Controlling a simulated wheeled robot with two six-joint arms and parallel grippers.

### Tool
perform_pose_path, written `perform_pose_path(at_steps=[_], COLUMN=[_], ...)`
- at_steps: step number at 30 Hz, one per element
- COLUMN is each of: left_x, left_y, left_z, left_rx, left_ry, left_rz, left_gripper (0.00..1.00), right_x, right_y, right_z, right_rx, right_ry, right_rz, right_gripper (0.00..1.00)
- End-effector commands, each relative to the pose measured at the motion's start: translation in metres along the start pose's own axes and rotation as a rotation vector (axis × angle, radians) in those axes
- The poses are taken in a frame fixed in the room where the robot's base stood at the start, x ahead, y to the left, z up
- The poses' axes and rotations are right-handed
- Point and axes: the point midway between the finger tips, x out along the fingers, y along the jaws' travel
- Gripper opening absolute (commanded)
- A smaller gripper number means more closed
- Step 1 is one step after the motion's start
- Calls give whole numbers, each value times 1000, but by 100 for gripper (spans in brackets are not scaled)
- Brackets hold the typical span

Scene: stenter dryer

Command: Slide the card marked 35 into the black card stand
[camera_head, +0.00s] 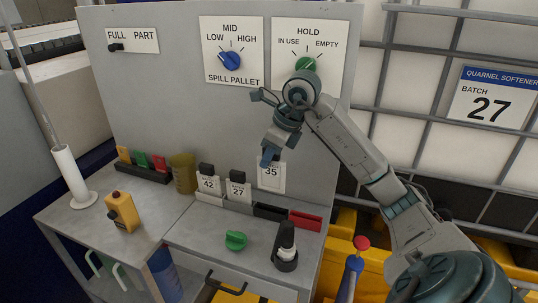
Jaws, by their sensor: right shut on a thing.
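The white card marked 35 (271,178) hangs upright from my right gripper (269,158), which is shut on its top. The card's lower edge shows a little above the black card stand (270,212) on the grey worktop, apparently apart from it. The black stand looks empty. My right arm comes in from the right, in front of the grey panel. My left gripper is not in view.
Cards marked 42 (208,183) and 27 (238,190) stand in pale holders left of the black stand. A red stand (305,220) is close on its right. A green knob (236,240) and a black-and-white device (286,245) are in front. A mustard cup (183,172) stands left.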

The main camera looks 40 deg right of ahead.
Motion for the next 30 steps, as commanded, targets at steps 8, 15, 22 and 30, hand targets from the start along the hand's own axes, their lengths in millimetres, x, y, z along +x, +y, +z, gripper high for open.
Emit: perform_pose_path(at_steps=[8, 15, 22, 30], left_x=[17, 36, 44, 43], left_y=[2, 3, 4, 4], left_z=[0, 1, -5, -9], left_rx=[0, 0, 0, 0], left_ry=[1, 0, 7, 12], left_rz=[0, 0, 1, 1], left_gripper=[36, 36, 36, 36], right_x=[19, 40, 52, 52], right_y=[0, 0, 0, 0], right_z=[-8, -17, -22, -22], right_rx=[0, 0, 0, 0], right_ry=[1, 0, 0, 0], right_rz=[0, 0, 0, 0], right_gripper=[0, 0, 0, 0])
